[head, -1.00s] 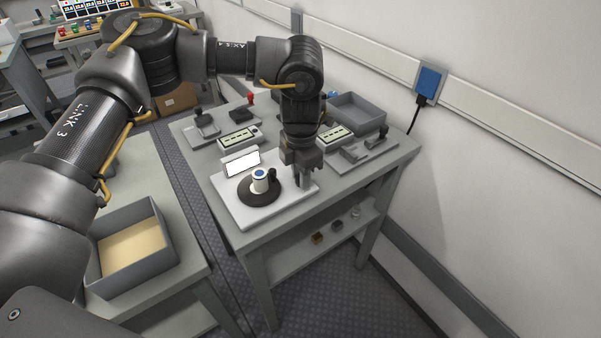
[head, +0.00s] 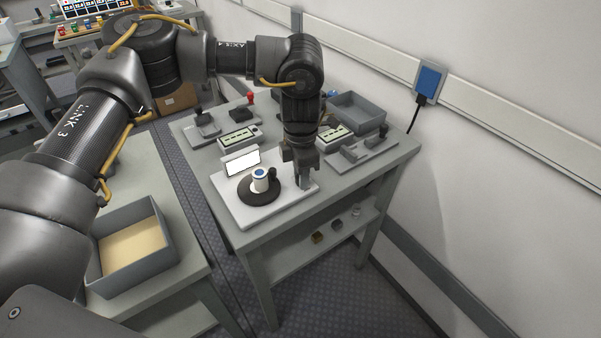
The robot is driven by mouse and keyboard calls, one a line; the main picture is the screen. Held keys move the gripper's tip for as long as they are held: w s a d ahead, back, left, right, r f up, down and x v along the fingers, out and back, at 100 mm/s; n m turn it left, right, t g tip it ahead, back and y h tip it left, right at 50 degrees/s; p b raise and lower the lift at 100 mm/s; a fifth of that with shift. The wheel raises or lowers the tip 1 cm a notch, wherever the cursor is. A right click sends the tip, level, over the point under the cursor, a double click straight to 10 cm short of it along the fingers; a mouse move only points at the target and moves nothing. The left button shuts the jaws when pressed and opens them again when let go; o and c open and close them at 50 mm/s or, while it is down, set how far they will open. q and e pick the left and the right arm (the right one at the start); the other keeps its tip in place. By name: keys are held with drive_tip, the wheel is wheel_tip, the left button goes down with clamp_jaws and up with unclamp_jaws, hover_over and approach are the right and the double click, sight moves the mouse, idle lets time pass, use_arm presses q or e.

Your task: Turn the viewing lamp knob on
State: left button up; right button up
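A white base plate (head: 236,207) lies on the near end of the grey table. I cannot tell for sure which part is the lamp knob. My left gripper (head: 304,184) points down over the right part of the plate, to the right of the disc and apart from it. Its fingers hide what is beneath, and their gap is not clear. My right gripper does not show.
Behind, the table (head: 380,160) holds testing devices, a red-knobbed press (head: 250,98) and a grey bin (head: 358,112). Small blocks lie on its lower shelf (head: 290,262). A grey tray (head: 133,250) stands on another table at left. A wall closes the right side.

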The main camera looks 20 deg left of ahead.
use_arm(q)
drive_tip(key=o, duration=0.3)
wheel_tip(320, 180, up, 11)
drive_tip(key=shift+f, duration=0.15)
idle(0.4)
